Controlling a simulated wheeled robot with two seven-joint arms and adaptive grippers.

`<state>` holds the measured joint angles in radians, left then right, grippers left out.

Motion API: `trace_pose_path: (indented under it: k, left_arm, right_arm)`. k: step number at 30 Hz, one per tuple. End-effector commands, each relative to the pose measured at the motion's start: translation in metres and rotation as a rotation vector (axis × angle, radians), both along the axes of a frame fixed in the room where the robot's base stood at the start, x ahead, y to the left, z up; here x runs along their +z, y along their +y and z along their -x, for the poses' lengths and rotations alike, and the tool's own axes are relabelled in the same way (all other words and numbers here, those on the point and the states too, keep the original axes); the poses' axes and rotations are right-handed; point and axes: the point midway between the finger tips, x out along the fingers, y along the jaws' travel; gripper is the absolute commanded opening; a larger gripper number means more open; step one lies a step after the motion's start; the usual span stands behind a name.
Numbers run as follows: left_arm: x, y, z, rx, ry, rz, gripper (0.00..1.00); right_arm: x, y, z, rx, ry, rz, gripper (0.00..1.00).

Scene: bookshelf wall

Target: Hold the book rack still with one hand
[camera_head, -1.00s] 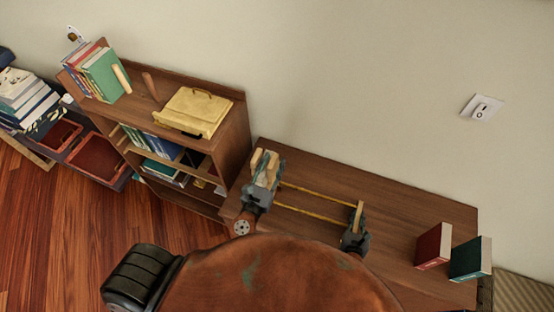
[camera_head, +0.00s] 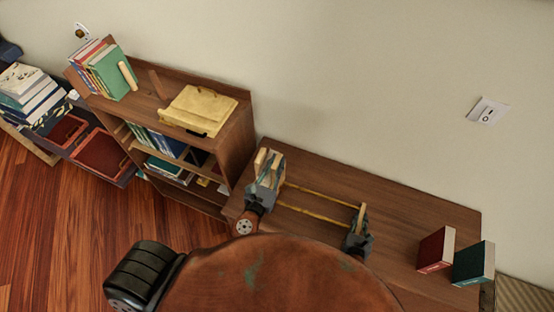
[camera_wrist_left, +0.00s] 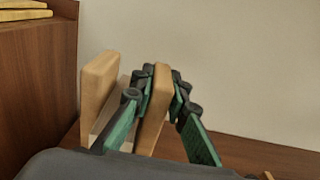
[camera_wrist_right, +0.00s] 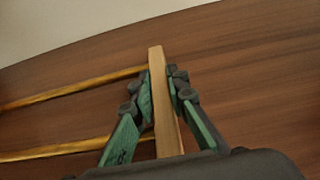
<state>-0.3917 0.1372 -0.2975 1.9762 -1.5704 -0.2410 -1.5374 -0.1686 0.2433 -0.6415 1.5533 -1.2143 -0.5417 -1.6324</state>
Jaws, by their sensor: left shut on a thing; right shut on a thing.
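The book rack stands on the wooden desk top, with two thin gold rods (camera_head: 322,196) joining light wooden upright panels. My left gripper (camera_head: 268,172) is shut on an upright panel (camera_wrist_left: 154,112) at the rack's left end. Another light panel (camera_wrist_left: 99,92) stands just left of that one, outside the fingers, with a pale surface between them low down. My right gripper (camera_head: 357,233) is shut on the right end panel (camera_wrist_right: 163,100), one finger on each side. The rack's lower parts are largely hidden by my grippers in the head view.
A red book (camera_head: 436,250) and a dark green book (camera_head: 473,263) stand on the desk (camera_head: 400,205) right of the rack. A brown bookshelf (camera_head: 236,140) with books and a yellow box (camera_head: 199,110) adjoins its left end. Bare desk lies behind the rack.

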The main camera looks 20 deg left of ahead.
Motion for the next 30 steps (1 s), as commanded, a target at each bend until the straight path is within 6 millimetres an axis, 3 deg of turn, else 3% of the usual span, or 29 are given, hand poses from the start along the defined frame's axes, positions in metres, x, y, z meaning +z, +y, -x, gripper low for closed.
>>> trace_pose_path:
  k: [8,30]
  left_arm:
    - [0.000,-0.003,0.000,-0.001,0.001,0.000,0.00]
    - [-0.001,-0.054,-0.001,-0.007,0.002,0.001,0.00]
  right_arm:
    - [0.000,0.000,0.000,0.000,0.000,0.000,0.00]
    - [0.000,0.001,0.000,0.002,0.000,-0.001,0.00]
